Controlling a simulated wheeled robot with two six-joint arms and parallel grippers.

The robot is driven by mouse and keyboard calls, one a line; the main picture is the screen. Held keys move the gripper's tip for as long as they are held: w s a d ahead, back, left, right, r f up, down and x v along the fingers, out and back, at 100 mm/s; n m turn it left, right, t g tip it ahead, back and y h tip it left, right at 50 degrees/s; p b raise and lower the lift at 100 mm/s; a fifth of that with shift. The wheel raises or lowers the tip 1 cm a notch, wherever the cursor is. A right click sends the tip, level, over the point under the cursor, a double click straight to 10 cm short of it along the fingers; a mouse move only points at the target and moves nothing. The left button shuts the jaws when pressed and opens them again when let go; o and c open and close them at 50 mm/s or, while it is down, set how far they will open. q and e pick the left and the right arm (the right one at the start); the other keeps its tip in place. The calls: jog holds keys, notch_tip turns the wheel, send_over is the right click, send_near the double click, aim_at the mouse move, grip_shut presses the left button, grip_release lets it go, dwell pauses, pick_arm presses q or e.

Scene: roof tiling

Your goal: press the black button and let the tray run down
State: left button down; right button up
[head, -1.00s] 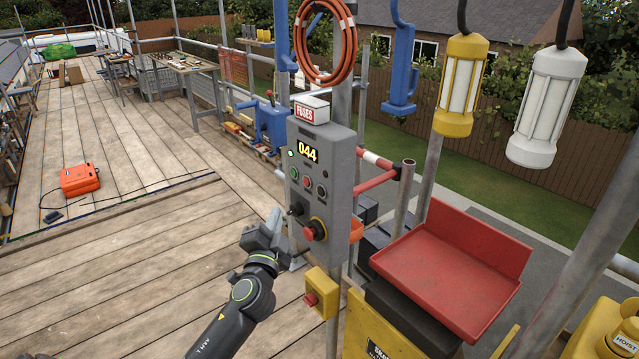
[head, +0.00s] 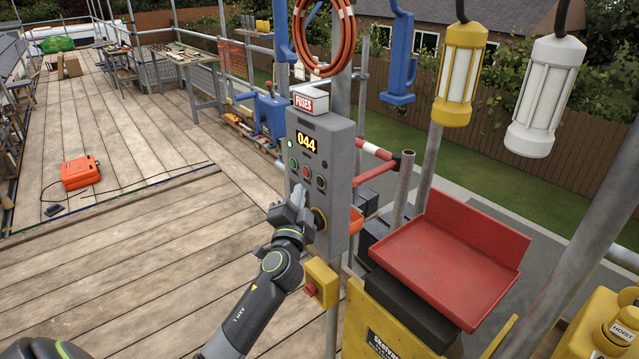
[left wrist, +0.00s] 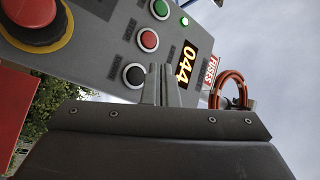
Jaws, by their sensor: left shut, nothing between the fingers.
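The grey control box (head: 338,160) stands on a pole and its display reads 044. The black button (head: 321,183) is the lowest right of its small button row; it also shows in the left wrist view (left wrist: 134,75). My left gripper (head: 301,191) is shut and empty, in front of the box's lower left face. In the left wrist view its fingertips (left wrist: 159,72) appear just beside the black button; I cannot tell whether they touch the box. The red tray (head: 445,262) sits on a black block above the yellow hoist. My right gripper is out of view.
A green button (head: 293,163) and a red button (head: 306,172) sit beside the black one. A red stop knob on a yellow ring (left wrist: 32,10) is close by. A yellow box with a red button (head: 320,284) is lower on the pole.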

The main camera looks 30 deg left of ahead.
aim_at(320, 182)
pick_arm(q)
jog(key=w, duration=0.1)
jog(key=w+d+b, duration=0.1)
jog(key=shift+w, duration=0.3)
dwell(0.5)
dwell(1.4)
jog(key=shift+w+d, duration=0.2)
jog(key=shift+w, duration=0.2)
